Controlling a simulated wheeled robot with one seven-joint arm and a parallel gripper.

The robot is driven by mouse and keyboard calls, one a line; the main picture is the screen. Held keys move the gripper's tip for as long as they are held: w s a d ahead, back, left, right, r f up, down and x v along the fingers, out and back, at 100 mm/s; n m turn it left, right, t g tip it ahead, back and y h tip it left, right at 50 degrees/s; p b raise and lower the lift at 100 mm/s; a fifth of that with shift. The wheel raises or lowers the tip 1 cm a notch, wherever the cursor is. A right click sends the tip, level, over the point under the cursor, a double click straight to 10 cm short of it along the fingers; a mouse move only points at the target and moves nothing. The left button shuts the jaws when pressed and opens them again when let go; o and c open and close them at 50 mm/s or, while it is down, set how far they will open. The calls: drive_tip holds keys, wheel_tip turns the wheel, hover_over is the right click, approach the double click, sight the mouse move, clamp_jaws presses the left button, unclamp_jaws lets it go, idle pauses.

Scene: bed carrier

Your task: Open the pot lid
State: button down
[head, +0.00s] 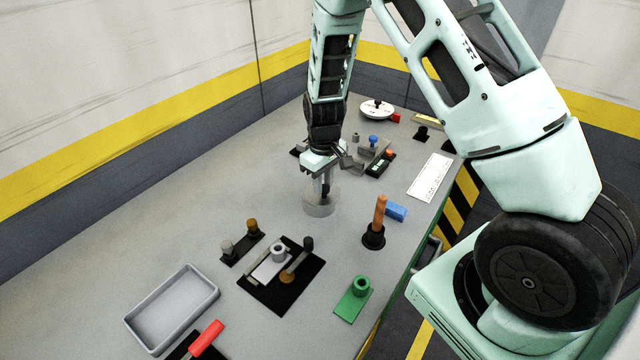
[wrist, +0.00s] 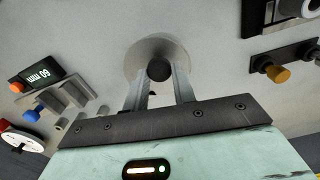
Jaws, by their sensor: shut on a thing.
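A round grey pot (head: 320,207) stands near the middle of the grey table in the head view. In the wrist view its round grey lid (wrist: 150,52) shows with a dark knob (wrist: 159,70) at its middle. My gripper (head: 323,188) points down from above onto the pot. In the wrist view its two fingers (wrist: 160,82) are on either side of the knob and shut on it. My fingers partly hide the lid in the head view, and I cannot tell whether any gap shows between lid and pot.
An upright orange handle (head: 380,211) in a black base and a blue block (head: 396,211) stand to the right. A black board with levers (head: 272,290), a grey tray (head: 172,310) and a green holder (head: 352,299) are nearer. The table left of the pot is clear.

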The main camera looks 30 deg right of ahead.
sight(335, 191)
drive_tip(key=d+n, duration=0.1)
drive_tip(key=n+b, duration=0.1)
drive_tip(key=shift+s+d+f+n, duration=0.1)
drive_tip(key=shift+s+d+n, duration=0.05)
drive_tip(key=shift+d+n, duration=0.2)
drive_tip(key=d+n+b, duration=0.1)
drive_tip(key=d+n, duration=0.1)
drive_tip(key=shift+n, duration=0.35)
drive_tip(key=w+d+n+p, duration=0.4)
drive_tip(key=w+d+n, duration=0.1)
drive_tip(key=n, duration=0.8)
drive_tip(key=shift+w+d, duration=0.35)
drive_tip(key=c, duration=1.1)
unclamp_jaws()
drive_tip(key=shift+c, duration=0.2)
drive_tip(key=shift+r, duration=0.2)
